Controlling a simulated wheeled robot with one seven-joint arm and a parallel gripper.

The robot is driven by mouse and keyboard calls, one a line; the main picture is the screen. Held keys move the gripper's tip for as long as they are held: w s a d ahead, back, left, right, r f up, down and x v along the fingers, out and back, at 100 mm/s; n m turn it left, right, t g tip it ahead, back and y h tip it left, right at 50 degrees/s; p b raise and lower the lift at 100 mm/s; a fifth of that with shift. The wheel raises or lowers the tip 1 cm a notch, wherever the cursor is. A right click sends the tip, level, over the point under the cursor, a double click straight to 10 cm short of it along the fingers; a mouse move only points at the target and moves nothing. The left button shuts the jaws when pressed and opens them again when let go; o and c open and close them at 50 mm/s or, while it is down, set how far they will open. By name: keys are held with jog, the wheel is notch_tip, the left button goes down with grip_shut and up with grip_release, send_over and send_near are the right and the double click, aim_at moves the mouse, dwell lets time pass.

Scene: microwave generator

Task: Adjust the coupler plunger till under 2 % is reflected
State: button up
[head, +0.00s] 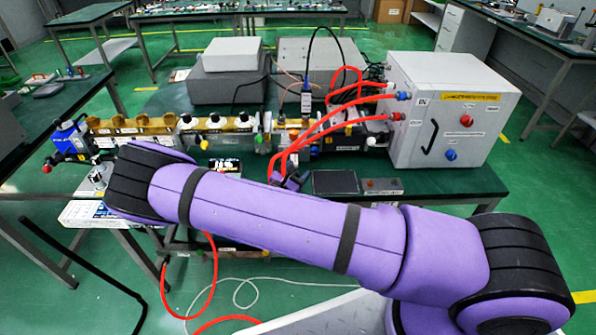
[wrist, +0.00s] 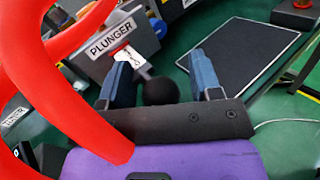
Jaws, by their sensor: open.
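A grey block (wrist: 100,40) labelled PLUNGER is in the wrist view, upper left. A light rod with a red part (wrist: 125,57) comes out of it and seems to end in a black ball knob (wrist: 160,91). My gripper (wrist: 162,68) is open, its two blue fingers on either side of the knob, with a gap to each. Touch cannot be seen. In the head view my gripper (head: 290,181) is small among red cables at the bench's front, and the plunger cannot be made out there. A dark display (head: 225,166) with pale digits is left of it, unreadable.
Thick red cables (wrist: 62,95) cross the left of the wrist view, close to my gripper. A flat black panel (wrist: 245,62) lies on the green bench to the right. A large white cabinet (head: 452,105) stands at the bench's right end.

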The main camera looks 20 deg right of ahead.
jog(key=v, duration=1)
jog(key=shift+s+d, duration=0.1)
